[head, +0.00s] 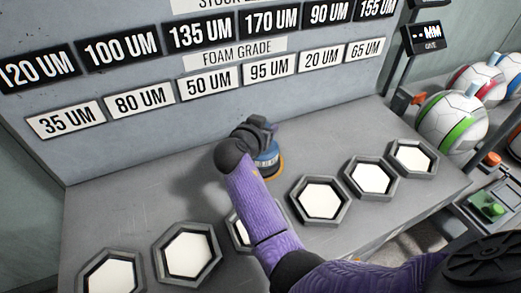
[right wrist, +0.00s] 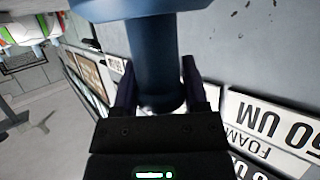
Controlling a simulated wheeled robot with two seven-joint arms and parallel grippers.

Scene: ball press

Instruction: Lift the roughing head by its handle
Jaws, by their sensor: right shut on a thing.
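The roughing head (head: 268,164) is a round blue piece with an orange lower rim, at the back middle of the grey bench in the head view. My right gripper (head: 262,128) is above it and covers its top. In the right wrist view, its blue handle (right wrist: 155,68) stands between the two dark fingers of my right gripper (right wrist: 158,88), which is shut on it. A wider blue part shows at the top edge of that view. I cannot tell whether the head touches the bench. My left gripper is not in view.
Hexagonal trays with white pads, such as one (head: 289,199) just right of my forearm, line the bench (head: 125,205) front. A label panel (head: 270,85) rises behind. Striped balls (head: 450,122) and a green button (head: 492,209) are at the right.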

